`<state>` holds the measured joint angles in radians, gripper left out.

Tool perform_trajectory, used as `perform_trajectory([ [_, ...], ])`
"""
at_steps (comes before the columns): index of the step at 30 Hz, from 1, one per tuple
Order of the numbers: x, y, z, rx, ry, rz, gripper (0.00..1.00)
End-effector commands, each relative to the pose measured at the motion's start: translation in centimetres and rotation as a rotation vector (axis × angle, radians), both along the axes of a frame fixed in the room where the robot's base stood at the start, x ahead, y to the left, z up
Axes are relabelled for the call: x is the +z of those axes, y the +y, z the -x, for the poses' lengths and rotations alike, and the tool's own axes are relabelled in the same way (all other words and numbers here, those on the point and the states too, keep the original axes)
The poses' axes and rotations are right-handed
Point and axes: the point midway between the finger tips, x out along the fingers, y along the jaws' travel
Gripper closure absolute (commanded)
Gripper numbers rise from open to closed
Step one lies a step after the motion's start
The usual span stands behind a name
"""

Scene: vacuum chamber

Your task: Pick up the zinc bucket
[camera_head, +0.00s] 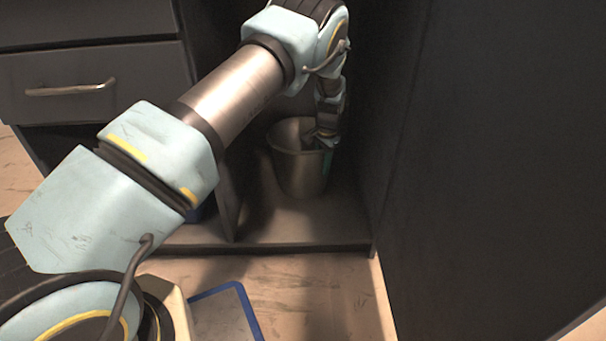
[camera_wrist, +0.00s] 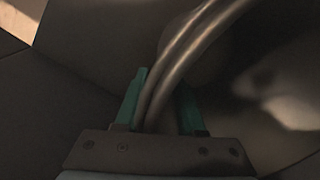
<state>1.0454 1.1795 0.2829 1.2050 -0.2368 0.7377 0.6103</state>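The zinc bucket (camera_head: 298,172) stands upright on the floor of a dark cabinet compartment, its mouth facing up. My gripper (camera_head: 322,146) is at the bucket's right rim, pointing down, with a green finger on the outer side of the wall. In the wrist view the two green fingers of my gripper (camera_wrist: 162,104) stand apart, one on each side of the bucket's curved rim (camera_wrist: 185,58). The rim is close to the left finger, and a gap shows towards the right finger. The lower part of the right finger's inner face is dark and hard to see.
The compartment floor (camera_head: 285,222) is free in front of the bucket. A divider panel (camera_head: 230,195) stands to the left and a large dark panel (camera_head: 480,170) to the right. A drawer with a metal handle (camera_head: 70,90) is at the upper left.

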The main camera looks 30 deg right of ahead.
Motion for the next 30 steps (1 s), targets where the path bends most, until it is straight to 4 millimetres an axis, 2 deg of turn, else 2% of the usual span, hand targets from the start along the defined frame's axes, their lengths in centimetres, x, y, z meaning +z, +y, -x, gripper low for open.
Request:
perform_trajectory([
  [2,-0.87,-0.03,-0.08,0.0,0.0,0.001,0.61],
  [8,-0.75,-0.04,-0.09,0.0,0.0,0.002,0.61],
  [19,-0.74,-0.02,-0.09,0.0,0.0,0.001,1.0],
  [30,-0.74,-0.01,-0.09,0.0,0.0,0.001,1.0],
])
